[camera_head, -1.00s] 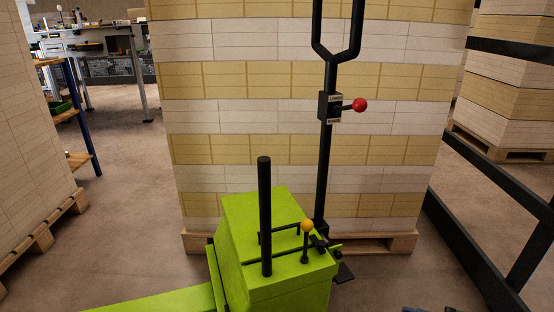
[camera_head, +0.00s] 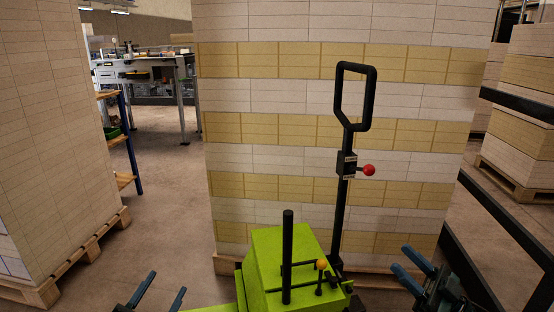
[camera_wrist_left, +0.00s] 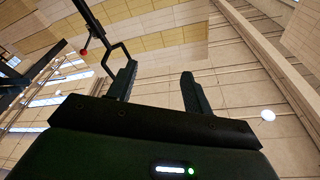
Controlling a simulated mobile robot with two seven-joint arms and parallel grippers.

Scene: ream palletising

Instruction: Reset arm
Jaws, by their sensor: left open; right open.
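My left gripper (camera_head: 158,292) shows at the bottom edge of the head view, left of the green pallet truck. Its two fingers are apart with nothing between them. In the left wrist view its fingers (camera_wrist_left: 158,90) point up, open and empty, with stacked reams beyond. My right gripper (camera_head: 412,270) is at the lower right of the head view, right of the truck's handle. Its blue-tipped fingers are apart and empty.
A green pallet truck (camera_head: 268,255) with a black handle (camera_head: 340,210) and red knob (camera_head: 368,170) stands before a tall ream stack (camera_head: 290,100). Another stack (camera_head: 50,150) is at left. Black rails (camera_head: 500,215) run at right. Open floor (camera_head: 165,220) lies between the stacks.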

